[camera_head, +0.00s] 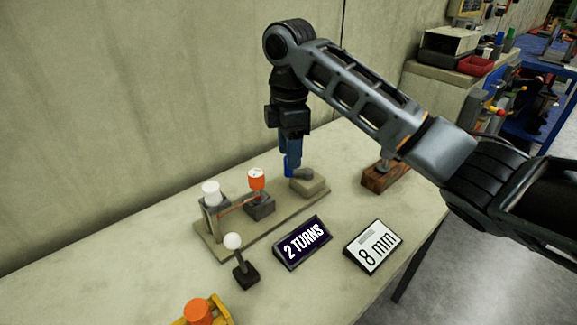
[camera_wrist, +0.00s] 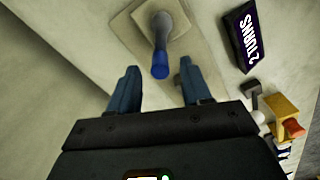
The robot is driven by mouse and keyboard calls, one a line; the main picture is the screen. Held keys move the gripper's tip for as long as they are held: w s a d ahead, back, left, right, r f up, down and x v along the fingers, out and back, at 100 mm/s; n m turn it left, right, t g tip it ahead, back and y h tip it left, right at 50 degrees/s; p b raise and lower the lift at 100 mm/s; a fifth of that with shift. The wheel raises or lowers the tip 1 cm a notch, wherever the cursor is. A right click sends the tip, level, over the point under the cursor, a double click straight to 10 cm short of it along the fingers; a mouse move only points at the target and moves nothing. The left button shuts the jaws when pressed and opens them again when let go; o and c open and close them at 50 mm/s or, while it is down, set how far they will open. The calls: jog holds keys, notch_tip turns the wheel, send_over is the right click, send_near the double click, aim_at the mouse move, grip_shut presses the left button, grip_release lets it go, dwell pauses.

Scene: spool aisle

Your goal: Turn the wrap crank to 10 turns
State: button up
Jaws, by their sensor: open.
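The wrap crank (camera_head: 304,174) is a grey arm on a beige block on the long base board; in the wrist view the crank arm (camera_wrist: 160,25) ends in a blue handle (camera_wrist: 160,70). My gripper (camera_head: 292,160) is above the crank, pointing down. In the wrist view my gripper (camera_wrist: 160,88) is open, with one blue finger on each side of the handle and gaps between. I cannot tell whether the fingers reach down to handle height. A dark sign (camera_head: 304,243) reads "2 TURNS".
On the board are a white spool (camera_head: 211,192) and an orange spool (camera_head: 257,179), joined by a thin orange line. In front are a white-knobbed lever (camera_head: 233,242), an "8 mm" sign (camera_head: 374,246) and an orange knob (camera_head: 198,311). A wooden block (camera_head: 381,178) stands right.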

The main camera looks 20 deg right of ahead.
jog(key=shift+f, duration=1.8)
grip_shut()
